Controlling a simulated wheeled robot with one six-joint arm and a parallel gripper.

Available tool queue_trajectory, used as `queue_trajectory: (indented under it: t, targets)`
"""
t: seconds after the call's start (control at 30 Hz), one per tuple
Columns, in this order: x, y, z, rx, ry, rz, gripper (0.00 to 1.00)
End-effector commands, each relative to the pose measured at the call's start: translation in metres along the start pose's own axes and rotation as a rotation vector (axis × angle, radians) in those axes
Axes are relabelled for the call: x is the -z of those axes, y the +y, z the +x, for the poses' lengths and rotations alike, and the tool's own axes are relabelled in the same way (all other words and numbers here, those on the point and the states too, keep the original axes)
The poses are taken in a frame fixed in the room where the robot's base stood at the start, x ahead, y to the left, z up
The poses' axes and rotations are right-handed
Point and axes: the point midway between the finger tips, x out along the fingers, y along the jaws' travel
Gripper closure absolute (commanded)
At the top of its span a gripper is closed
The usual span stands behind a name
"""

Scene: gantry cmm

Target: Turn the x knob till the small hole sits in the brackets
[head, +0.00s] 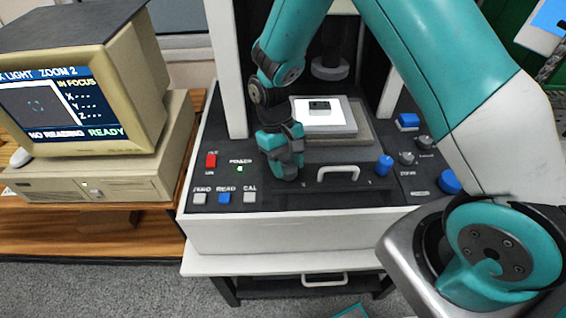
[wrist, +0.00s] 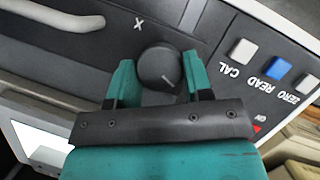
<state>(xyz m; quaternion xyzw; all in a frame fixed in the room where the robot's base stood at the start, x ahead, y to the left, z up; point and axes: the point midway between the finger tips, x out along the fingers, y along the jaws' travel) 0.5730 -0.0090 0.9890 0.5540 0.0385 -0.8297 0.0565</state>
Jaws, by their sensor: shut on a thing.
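My gripper (head: 284,168) is at the front panel of the measuring machine, left of the white handle. In the wrist view its teal fingers (wrist: 157,83) are on either side of the round black x knob (wrist: 158,62), shut on it. The knob has a pale pointer line and an X printed beside it. In the head view my gripper hides the knob. The monitor (head: 62,100) shows a dark image area with brackets (head: 37,106) near its middle. I cannot make out the small hole there. The screen reads IN FOCUS, ZOOM 2, NO READING and READY.
A small dark part (head: 319,105) lies on the lit white stage (head: 335,127). ZERO, READ (head: 224,197) and CAL buttons sit at the front left, with a red switch (head: 211,160) behind. A blue knob (head: 383,165) stands right of the white handle (head: 338,172).

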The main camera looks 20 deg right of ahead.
Motion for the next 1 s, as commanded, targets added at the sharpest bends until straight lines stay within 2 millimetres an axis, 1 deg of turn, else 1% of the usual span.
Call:
queue_trajectory:
  t: [0.03,0.33,0.37,0.4,0.43,0.47,0.7,0.8,0.87,0.97,1.0]
  targets:
    - [0.004,0.0,-0.003,0.001,0.015,-0.002,0.78]
    - [0.004,0.0,-0.003,0.0,0.015,0.0,0.78]
    - [0.004,0.0,-0.003,0.0,0.014,0.001,0.47]
    - [0.003,0.0,-0.003,0.0,0.013,0.001,0.38]
    - [0.003,0.0,-0.003,0.0,0.012,0.001,0.31]
    - [0.003,0.0,-0.002,0.0,0.011,0.001,0.29]
    - [0.001,0.001,-0.001,0.0,0.005,0.002,0.29]
    - [0.002,0.001,-0.004,0.0,0.006,0.002,0.29]
    - [0.002,0.001,-0.01,0.0,0.007,0.002,0.29]
    - [0.003,0.002,-0.026,0.001,0.01,0.003,0.29]
    - [0.003,0.002,-0.035,0.001,0.011,0.003,0.29]
